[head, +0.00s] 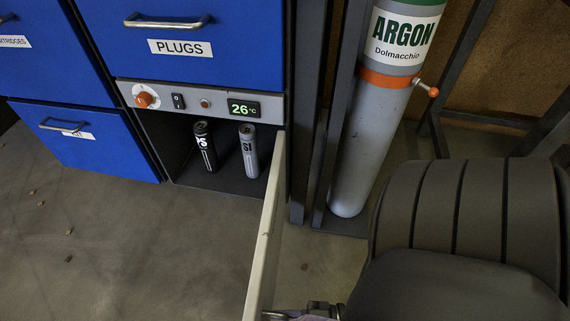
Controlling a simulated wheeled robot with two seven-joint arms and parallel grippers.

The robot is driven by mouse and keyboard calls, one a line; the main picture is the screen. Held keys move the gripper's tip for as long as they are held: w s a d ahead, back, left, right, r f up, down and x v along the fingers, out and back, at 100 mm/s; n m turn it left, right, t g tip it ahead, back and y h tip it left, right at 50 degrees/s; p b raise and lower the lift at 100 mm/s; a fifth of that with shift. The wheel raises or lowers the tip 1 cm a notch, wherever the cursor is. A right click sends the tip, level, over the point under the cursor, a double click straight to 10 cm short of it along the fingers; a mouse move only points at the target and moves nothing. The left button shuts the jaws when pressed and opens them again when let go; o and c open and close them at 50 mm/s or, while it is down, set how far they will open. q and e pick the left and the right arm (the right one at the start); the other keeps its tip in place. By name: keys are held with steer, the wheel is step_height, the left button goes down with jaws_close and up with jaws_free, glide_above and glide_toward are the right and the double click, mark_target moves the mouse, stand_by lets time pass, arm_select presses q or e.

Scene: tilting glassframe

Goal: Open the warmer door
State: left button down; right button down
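The warmer (207,103) is the low compartment under a grey control strip in the blue cabinet. Its door (265,238) is a pale panel seen nearly edge-on. It stands swung out from the right side of the opening, toward me, so the compartment is open to view. Inside stand a black cartridge (205,147) and a grey cartridge (249,152), both upright. Part of my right gripper (290,314) shows at the bottom edge, close to the near end of the door. Its fingertips are mostly cut off, so contact and grip are unclear. My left gripper is out of view.
The control strip has an orange knob (145,97), a switch and a display (243,108) reading 26°C. A grey argon cylinder (375,140) stands right of the cabinet. A lower blue drawer (85,150) sits at left. The floor (130,250) at left is clear apart from small scraps.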

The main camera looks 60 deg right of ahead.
steer(key=shift+s+f, duration=0.1)
steer(key=shift+s, duration=0.05)
steer(key=c, duration=0.7)
jaws_free()
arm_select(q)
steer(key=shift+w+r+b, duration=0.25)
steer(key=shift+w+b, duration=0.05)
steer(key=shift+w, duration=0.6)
arm_select(e)
steer(key=v, duration=1)
